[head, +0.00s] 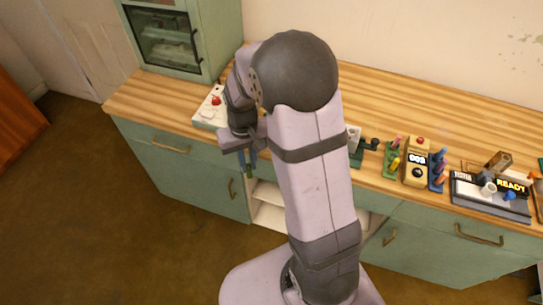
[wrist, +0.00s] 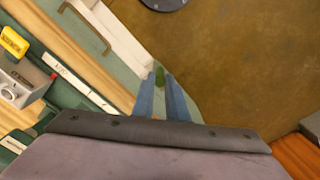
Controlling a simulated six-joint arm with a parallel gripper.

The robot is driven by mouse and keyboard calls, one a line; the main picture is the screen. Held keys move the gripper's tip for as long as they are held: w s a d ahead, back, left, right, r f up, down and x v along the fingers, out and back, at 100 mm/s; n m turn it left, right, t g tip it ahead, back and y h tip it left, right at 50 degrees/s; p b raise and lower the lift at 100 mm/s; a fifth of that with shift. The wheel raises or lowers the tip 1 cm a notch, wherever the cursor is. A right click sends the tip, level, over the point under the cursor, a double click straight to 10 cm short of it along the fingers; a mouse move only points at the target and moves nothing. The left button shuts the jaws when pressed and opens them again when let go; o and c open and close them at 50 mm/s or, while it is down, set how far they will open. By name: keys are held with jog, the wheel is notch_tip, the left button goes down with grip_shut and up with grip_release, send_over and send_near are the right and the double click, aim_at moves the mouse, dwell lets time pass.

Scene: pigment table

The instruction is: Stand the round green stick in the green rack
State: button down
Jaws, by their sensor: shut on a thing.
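My gripper (head: 248,165) hangs past the front edge of the counter at the left, with its blue fingers pointing down. In the wrist view the fingers (wrist: 160,90) are close together on a green stick (wrist: 160,75). Its green end also shows below the fingers in the head view (head: 250,173). The rest of the stick is hidden between the fingers. The green rack (head: 389,166) stands on the counter, right of my arm and well away from my gripper. It holds a pink piece and a yellow piece.
Right of the green rack stand a tan box with a counter (head: 415,168), a blue rack (head: 437,182) and a dark tester tray (head: 480,201). A dark green device (head: 356,158) is left of it. A white box with a red button (head: 209,115) and a cabinet (head: 218,30) are at left.

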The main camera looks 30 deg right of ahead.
jog(key=w+d+r+m+p, duration=0.1)
jog(key=d+r+m+p, duration=0.15)
jog(key=d+r, duration=0.45)
jog(key=d+r+m+p, duration=0.1)
jog(key=d+r+m, duration=0.3)
jog(key=d, duration=0.6)
jog(key=s+d+f+m, duration=0.1)
jog(key=s+d, duration=0.3)
jog(key=d, duration=0.5)
jog(key=s+d+f+m+p, duration=0.1)
jog(key=s+d, duration=0.4)
jog(key=d, duration=0.5)
jog(key=s+d+f+m+p, duration=0.1)
jog(key=s+d+f, duration=0.3)
jog(key=d, duration=0.5)
jog(key=shift+s+d+f+m, duration=0.15)
jog(key=shift+s+d+m, duration=0.15)
jog(key=shift+s+m, duration=0.4)
jog(key=shift+w+f, duration=0.1)
jog(key=shift+w, duration=0.05)
jog(key=shift+f+b, duration=1.5)
jog(key=shift+f, duration=0.55)
jog(key=shift+f+b, duration=0.3)
jog(key=shift+f, duration=0.65)
